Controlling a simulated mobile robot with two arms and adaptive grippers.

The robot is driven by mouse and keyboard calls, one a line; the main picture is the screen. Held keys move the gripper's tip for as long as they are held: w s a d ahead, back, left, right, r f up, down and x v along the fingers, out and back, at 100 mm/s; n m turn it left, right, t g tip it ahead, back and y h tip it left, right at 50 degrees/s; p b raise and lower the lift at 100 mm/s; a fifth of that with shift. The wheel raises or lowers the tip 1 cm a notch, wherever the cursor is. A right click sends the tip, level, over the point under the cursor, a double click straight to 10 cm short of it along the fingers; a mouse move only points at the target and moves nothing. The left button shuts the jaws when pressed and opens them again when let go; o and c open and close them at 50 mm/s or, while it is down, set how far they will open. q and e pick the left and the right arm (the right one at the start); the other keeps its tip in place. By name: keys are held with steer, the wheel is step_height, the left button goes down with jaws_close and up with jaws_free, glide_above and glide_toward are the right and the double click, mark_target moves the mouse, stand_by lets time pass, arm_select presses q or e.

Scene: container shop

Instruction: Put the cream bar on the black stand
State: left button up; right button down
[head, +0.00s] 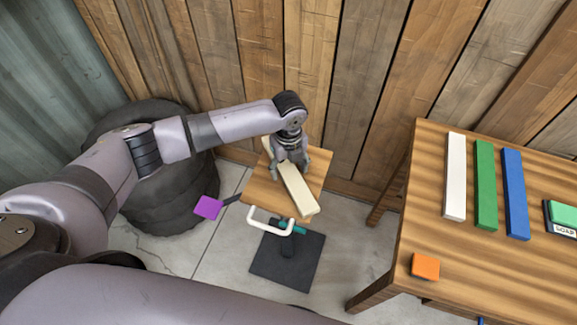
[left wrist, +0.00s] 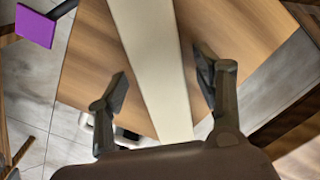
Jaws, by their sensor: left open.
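The cream bar (head: 298,190) lies flat across a small square wooden top (head: 258,190), one end reaching its front edge. A black stand with a flat square base (head: 270,265) shows below the top; how the two join is partly hidden. My left gripper (head: 291,165) points down over the bar. In the left wrist view the cream bar (left wrist: 155,60) runs between the two open fingers (left wrist: 162,90), with a gap on each side. The right gripper is not in view.
A purple plate (head: 208,207), a white handle (head: 268,222) and a teal piece (head: 292,227) stick out below the wooden top. A wooden table (head: 440,250) at right holds white, green and blue bars and an orange block (head: 425,266). Black tyres (head: 165,205) stand behind my arm.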

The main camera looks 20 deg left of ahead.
mark_target(289, 170)
arm_select(q)
step_height(289, 170, up, 12)
steer(key=b, duration=0.2)
stand_by(0.6)
